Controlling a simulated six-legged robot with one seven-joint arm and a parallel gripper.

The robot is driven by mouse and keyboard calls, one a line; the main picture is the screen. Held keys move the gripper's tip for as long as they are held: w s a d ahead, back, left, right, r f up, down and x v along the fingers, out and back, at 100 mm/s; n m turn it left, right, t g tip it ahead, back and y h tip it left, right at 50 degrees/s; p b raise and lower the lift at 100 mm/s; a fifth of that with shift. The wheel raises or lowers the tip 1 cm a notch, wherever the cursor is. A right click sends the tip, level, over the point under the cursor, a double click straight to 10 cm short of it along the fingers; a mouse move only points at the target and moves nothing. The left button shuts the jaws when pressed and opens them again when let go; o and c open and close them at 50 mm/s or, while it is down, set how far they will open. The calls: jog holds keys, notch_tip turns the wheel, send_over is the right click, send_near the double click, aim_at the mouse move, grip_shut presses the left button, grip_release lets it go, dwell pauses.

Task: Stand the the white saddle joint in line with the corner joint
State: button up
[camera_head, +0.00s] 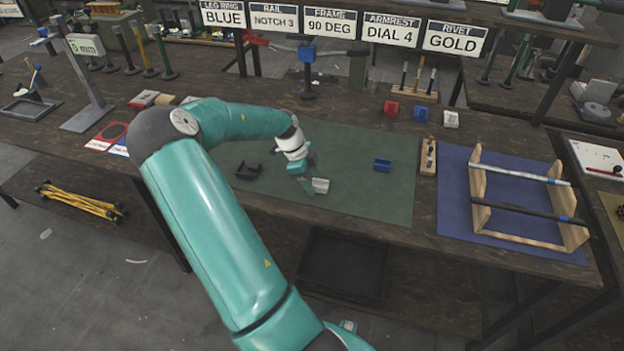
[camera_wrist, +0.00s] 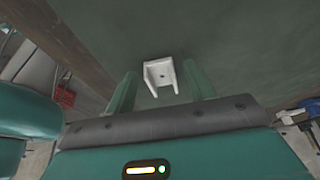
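A white U-shaped piece, apparently the white saddle joint (camera_head: 320,185), rests on the green mat right beside my gripper (camera_head: 309,185). In the wrist view the white joint (camera_wrist: 161,77) shows its open side and a small dark hole, lying between and beyond my two green fingers. The fingers are apart with nothing held; contact with the joint is not visible. A small blue block (camera_head: 382,165) sits on the mat to the right, and a dark bracket-like piece (camera_head: 249,171) to the left. I cannot tell for sure which piece is the corner joint.
Red (camera_head: 391,109), blue (camera_head: 420,114) and white (camera_head: 450,119) blocks stand in a row behind the green mat (camera_head: 365,200). A wooden block with pegs (camera_head: 428,157) and a wooden frame with rods (camera_head: 479,185) stand to the right. The mat between the white joint and blue block is clear.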

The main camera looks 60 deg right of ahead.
jog(key=shift+r, duration=0.1)
jog(key=v, duration=1.2)
jog(key=w+a+r+n+t+y, duration=0.1)
jog(key=w+a+r+n+t, duration=0.15)
jog(key=a+n, duration=0.5)
jog(key=w+a+r+n+t, duration=0.1)
jog(key=w+a+r+n, duration=0.25)
jog(key=a, duration=0.65)
jog(key=w+a+r+n+t+y, duration=0.1)
jog(key=w+a+r+n+t, duration=0.15)
jog(key=a+n, duration=0.5)
jog(key=s+a+r+n+t, duration=0.2)
jog(key=a+n, duration=0.5)
jog(key=a, duration=0.4)
jog(key=s+a+r+n+t+h, duration=0.1)
jog(key=s+a+r+n, duration=0.4)
jog(key=a, duration=0.7)
jog(key=s+n+t, duration=0.1)
jog(key=s+n, duration=0.1)
jog(key=n, duration=0.1)
jog(key=shift+r, duration=0.15)
jog(key=shift+s, duration=0.15)
jog(key=shift+c, duration=0.2)
